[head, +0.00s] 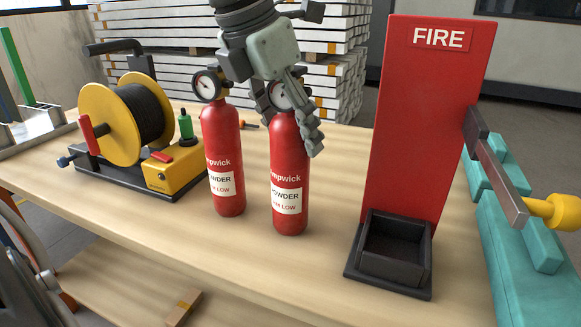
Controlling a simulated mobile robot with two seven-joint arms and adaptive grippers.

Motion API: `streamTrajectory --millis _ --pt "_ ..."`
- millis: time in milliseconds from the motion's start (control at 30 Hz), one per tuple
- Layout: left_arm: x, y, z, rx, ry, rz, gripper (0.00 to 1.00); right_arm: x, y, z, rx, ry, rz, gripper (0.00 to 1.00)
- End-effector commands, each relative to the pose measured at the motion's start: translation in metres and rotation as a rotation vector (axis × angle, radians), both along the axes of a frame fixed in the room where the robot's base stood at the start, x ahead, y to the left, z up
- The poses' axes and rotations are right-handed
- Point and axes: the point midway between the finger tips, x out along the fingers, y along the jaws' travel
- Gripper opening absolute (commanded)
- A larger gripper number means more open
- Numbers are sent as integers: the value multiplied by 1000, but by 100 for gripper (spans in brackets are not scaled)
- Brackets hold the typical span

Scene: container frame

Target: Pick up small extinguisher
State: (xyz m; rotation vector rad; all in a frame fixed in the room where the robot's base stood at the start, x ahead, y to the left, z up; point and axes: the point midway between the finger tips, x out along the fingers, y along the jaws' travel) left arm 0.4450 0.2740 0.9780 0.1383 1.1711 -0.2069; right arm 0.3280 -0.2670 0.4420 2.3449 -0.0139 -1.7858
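Two small red extinguishers with white labels and round gauges stand upright on the wooden table. The left extinguisher (223,150) is free of any gripper. The right extinguisher (289,165) is a little nearer to me. My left gripper (290,127) comes down from above over the right extinguisher. Its fingers are spread on both sides of the top, one along the right shoulder, the other partly hidden behind the gauge. It looks open, and firm contact cannot be made out. The valve and handle are mostly hidden by the gripper. My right gripper is not in view.
A red FIRE stand (415,130) with a black open tray (397,240) is at the right. A yellow cable reel (110,125) stands at the left. The table (220,240) in front of the extinguishers is clear.

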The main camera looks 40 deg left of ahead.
Motion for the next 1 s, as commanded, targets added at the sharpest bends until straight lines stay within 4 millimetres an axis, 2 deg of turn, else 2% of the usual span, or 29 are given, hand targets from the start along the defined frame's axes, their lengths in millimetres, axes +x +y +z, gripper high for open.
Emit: streamTrajectory --millis 67,467,833,1000 --pt "0 0 0 0 0 0 49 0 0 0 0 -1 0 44" --pt "0 0 0 0 0 0 0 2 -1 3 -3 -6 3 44" --pt "1 0 4 -1 -7 0 0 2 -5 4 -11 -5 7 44" --pt "1 0 12 0 -7 2 0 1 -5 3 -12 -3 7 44"
